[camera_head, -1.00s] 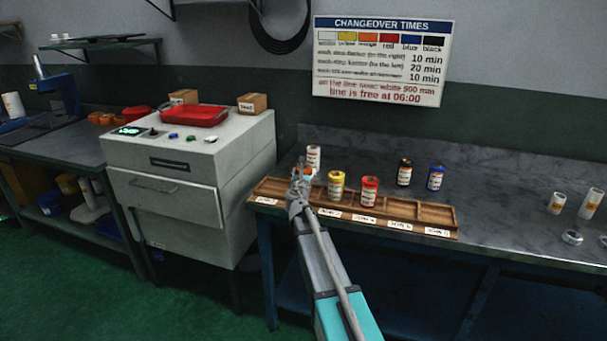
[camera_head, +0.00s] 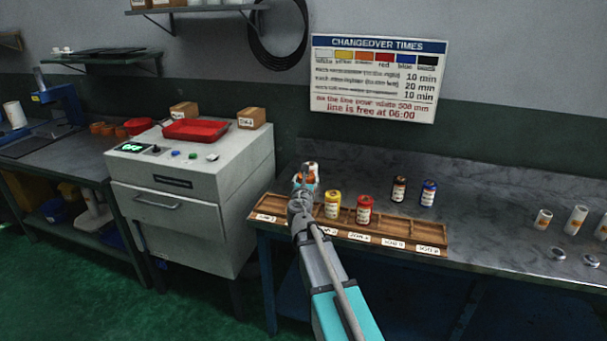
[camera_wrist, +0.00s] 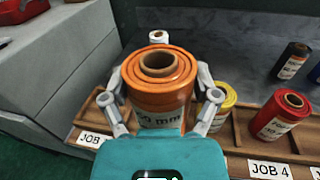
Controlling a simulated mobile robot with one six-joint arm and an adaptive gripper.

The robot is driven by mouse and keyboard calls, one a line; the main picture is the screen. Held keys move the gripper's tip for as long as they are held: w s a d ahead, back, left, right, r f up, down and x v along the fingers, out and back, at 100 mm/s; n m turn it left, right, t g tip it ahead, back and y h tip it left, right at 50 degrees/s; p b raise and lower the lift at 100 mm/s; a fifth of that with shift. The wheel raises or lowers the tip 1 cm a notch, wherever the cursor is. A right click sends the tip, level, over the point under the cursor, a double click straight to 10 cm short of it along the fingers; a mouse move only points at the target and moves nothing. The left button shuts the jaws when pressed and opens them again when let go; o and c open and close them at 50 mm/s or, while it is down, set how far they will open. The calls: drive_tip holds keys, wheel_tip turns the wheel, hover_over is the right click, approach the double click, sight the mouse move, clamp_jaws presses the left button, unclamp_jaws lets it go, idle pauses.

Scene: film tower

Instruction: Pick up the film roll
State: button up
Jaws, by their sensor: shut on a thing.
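An orange film roll (camera_wrist: 160,88) with a brown core and a white label fills the middle of the wrist view. My gripper (camera_head: 305,178) is shut on it, with one finger on each side. The roll stands upright in the jaws over the left part of the wooden tray (camera_head: 432,236); its lower end is hidden, and it appears raised. A yellow roll (camera_head: 332,205) and a red roll (camera_head: 364,210) stand in the tray to the right. A white roll (camera_wrist: 158,36) stands behind my gripper, partly hidden in the head view.
A black roll (camera_head: 399,189) and a blue roll (camera_head: 429,193) stand on the bench behind the tray. Several white rolls (camera_head: 577,219) stand at the far right. A grey cabinet (camera_head: 192,195) with a red tray (camera_head: 197,130) on top is left of the bench. The bench's middle right is clear.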

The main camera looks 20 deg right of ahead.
drive_tip(key=shift+s+a+r+p, duration=0.1)
drive_tip(key=shift+s+r+p, duration=0.25)
drive_tip(key=shift+s, duration=0.55)
drive_tip(key=shift+s+a+r+p, duration=0.1)
drive_tip(key=shift+s+r+p, duration=0.15)
drive_tip(key=shift+s+r, duration=0.5)
drive_tip(key=shift+s+a+r+p, duration=0.15)
drive_tip(key=shift+s+p, duration=0.15)
drive_tip(key=shift+s, duration=0.8)
drive_tip(key=w+a, duration=0.6)
drive_tip(key=a, duration=0.2)
drive_tip(key=shift+w+r, duration=0.15)
drive_tip(key=w+f+b, duration=0.8)
drive_tip(key=w+f, duration=0.1)
drive_tip(key=w, duration=0.4)
drive_tip(key=shift+b, duration=0.4)
drive_tip(key=shift+w+d+f, duration=0.1)
drive_tip(key=shift+w, duration=0.05)
